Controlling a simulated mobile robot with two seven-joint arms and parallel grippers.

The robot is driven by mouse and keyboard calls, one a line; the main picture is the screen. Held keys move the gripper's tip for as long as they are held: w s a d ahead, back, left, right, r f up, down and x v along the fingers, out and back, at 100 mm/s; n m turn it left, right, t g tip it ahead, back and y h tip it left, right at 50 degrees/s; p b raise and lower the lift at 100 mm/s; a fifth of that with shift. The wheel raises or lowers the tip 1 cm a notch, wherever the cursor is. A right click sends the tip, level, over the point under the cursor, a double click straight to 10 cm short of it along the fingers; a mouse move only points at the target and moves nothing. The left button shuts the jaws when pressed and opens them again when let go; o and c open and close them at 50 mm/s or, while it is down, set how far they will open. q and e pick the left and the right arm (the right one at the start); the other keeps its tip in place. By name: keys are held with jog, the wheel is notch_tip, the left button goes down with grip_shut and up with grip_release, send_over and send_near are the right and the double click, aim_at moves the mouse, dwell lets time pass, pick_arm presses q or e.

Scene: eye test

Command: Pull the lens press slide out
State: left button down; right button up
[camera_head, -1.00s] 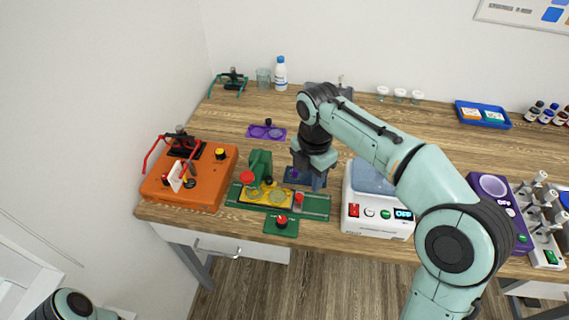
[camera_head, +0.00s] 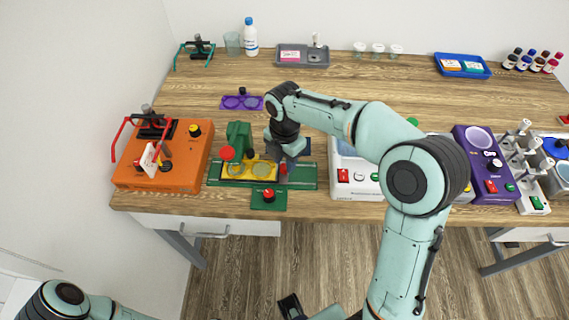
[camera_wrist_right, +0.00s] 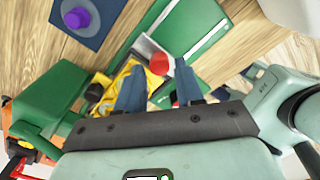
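The lens press (camera_head: 238,138) is green with a red knob on its left. Its yellow slide (camera_head: 263,171), with two round lens places, lies on a green rail base (camera_head: 305,183). A red slide knob (camera_head: 283,169) stands at the slide's right end, partly hidden by my right gripper (camera_head: 286,158). In the right wrist view the right gripper (camera_wrist_right: 158,80) is open, its two blue fingers apart. The red knob (camera_wrist_right: 158,63) shows between and just beyond the fingertips; I cannot tell whether they touch it.
An orange device (camera_head: 160,172) stands left of the press, and a white device (camera_head: 356,182) to its right. A green block with a red button (camera_head: 268,197) sits in front. A purple tray (camera_head: 240,103) lies behind.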

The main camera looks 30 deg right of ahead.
jog(key=shift+f, duration=0.85)
grip_shut()
jog(key=s+d, duration=0.1)
jog(key=d, duration=0.1)
jog(key=s+d, duration=0.2)
jog(key=d, duration=0.1)
jog(key=s+d, duration=0.1)
jog(key=d, duration=0.1)
jog(key=shift+s+d+b, duration=0.25)
jog(key=shift+d+b, duration=0.05)
jog(key=shift+b, duration=0.05)
grip_release()
jog(key=shift+s+d, duration=0.1)
jog(key=shift+r, duration=0.1)
